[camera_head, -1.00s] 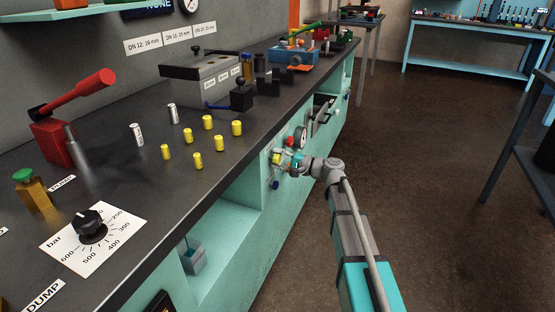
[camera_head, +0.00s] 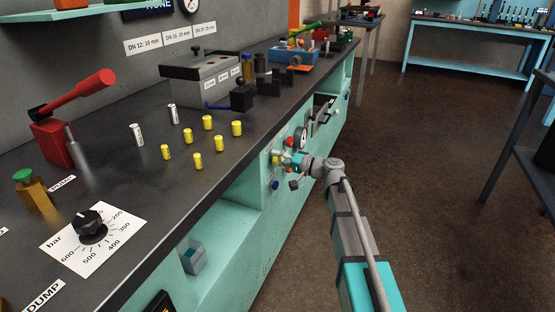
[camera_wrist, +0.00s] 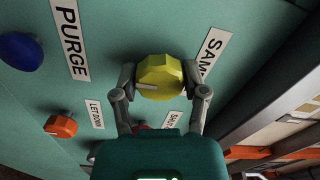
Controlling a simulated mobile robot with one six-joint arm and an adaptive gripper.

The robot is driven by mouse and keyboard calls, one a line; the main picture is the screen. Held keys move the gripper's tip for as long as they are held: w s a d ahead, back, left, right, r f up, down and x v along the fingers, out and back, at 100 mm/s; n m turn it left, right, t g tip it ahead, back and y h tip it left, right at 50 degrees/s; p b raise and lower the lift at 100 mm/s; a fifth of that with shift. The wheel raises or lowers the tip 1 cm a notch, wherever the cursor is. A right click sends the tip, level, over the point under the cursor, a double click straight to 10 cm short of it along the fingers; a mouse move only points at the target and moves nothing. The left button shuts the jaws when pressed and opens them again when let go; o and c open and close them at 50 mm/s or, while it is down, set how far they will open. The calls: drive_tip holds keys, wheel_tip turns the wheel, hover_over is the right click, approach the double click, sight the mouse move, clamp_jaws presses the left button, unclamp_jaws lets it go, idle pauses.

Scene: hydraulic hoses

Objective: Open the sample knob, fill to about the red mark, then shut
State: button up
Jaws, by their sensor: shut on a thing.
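In the wrist view, a yellow faceted knob (camera_wrist: 160,70) with a pale pointer bar sits on a teal panel beside a partly visible label (camera_wrist: 210,54) that begins "SAM". My gripper (camera_wrist: 159,82) is shut on it, with one finger at its left side and one at its right. In the head view, my gripper (camera_head: 290,161) is at the teal cabinet front, and the knob there is small and partly covered. I cannot make out a red mark or a fill level in either view.
A blue knob (camera_wrist: 20,50) by the PURGE label (camera_wrist: 70,38) and an orange knob (camera_wrist: 61,125) by the LET DOWN label (camera_wrist: 95,116) are left of my gripper. A round gauge (camera_head: 301,136) is close by. The floor (camera_head: 420,190) to the right is clear.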

drive_tip(key=o, duration=1.1)
drive_tip(key=shift+o, duration=0.2)
drive_tip(key=v, duration=1.2)
drive_tip(key=shift+s+a, duration=0.1)
